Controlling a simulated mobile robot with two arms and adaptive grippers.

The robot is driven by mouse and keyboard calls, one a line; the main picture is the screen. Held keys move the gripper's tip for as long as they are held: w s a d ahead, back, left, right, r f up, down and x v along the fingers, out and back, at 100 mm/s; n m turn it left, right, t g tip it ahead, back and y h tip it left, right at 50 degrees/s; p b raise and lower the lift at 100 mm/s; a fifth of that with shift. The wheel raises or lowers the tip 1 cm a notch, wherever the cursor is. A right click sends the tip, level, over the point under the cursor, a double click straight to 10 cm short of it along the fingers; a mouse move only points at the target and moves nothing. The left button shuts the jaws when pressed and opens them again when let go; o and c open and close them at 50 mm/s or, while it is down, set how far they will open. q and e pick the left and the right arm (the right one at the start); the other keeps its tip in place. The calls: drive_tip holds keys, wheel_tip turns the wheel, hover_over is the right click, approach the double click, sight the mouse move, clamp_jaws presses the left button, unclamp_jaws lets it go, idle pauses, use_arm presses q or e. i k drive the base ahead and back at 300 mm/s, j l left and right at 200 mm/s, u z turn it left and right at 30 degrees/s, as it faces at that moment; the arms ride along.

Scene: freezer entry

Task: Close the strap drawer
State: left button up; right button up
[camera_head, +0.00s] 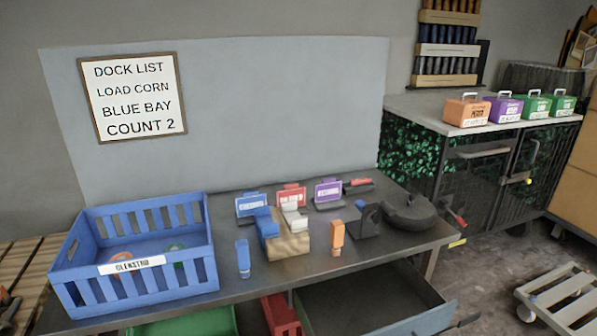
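A drawer (365,297) stands pulled out under the right part of the workbench (250,285). Its blue-grey front panel (425,322) is at the lower right and is cut off by the bottom edge of the picture. The visible part of its dark inside looks empty. A small dark piece (466,319) sticks out at the front panel, perhaps its handle. No strap or drawer label can be made out. I cannot make out either of my grippers in this view.
A blue crate (140,288) and several small boxes and tools stand on the bench. A red bin (281,314) and a green bin (185,325) are below, left of the drawer. A wheeled platform (565,300) stands at the right, with bare floor between.

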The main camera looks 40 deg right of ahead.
sight(393, 297)
drive_tip(key=z, duration=1.8)
